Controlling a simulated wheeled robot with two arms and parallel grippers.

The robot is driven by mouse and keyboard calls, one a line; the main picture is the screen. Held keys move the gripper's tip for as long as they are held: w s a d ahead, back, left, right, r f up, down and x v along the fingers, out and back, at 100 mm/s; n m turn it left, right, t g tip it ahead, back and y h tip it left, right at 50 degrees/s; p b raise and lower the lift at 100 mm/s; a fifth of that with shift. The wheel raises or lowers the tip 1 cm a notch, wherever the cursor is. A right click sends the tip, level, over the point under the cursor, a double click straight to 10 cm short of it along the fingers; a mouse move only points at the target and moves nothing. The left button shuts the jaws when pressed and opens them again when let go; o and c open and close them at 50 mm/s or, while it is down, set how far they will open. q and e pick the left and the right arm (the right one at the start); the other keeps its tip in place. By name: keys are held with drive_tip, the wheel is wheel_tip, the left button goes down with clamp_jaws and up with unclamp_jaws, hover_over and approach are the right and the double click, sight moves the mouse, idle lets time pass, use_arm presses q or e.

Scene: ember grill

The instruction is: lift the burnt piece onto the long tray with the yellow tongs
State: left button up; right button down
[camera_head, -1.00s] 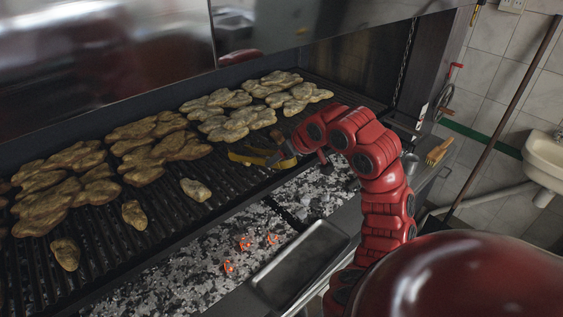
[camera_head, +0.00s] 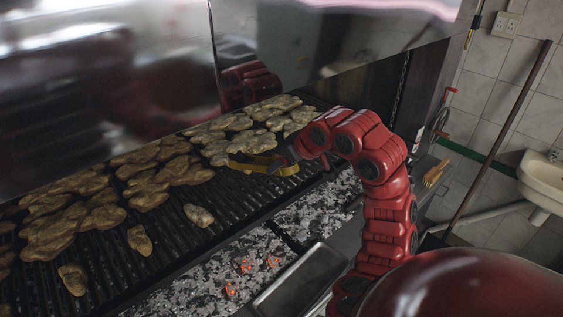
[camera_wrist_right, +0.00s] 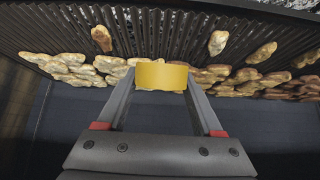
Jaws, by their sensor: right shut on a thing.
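My right gripper (camera_head: 281,160) is shut on the yellow tongs (camera_head: 248,164) and holds them over the back right part of the grill, near the heaped meat. In the right wrist view the yellow tongs (camera_wrist_right: 161,76) show as a wide band between the fingers. Three small single pieces lie apart on the front bars: one light-speckled piece (camera_head: 199,215), one piece in the middle (camera_head: 139,240) and one at the left (camera_head: 72,279). I cannot tell which piece is burnt. The long metal tray (camera_head: 281,294) lies at the front edge, and no food shows in it. My left gripper is out of view.
Rows of browned meat (camera_head: 72,215) cover the back of the grill bars (camera_head: 172,240). Ash and glowing coals (camera_head: 246,266) lie in front of the bars. A steel hood (camera_head: 110,80) hangs low above. A wooden brush (camera_head: 436,172) lies at the right; a sink (camera_head: 545,180) stands beyond.

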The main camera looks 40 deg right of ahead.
drive_tip(key=s+t+b, duration=0.8)
drive_tip(key=s+b, duration=1)
drive_tip(key=s, duration=0.5)
drive_tip(key=shift+d+r+t, duration=0.15)
drive_tip(key=shift+d+t, duration=0.1)
drive_tip(key=shift+t, duration=0.15)
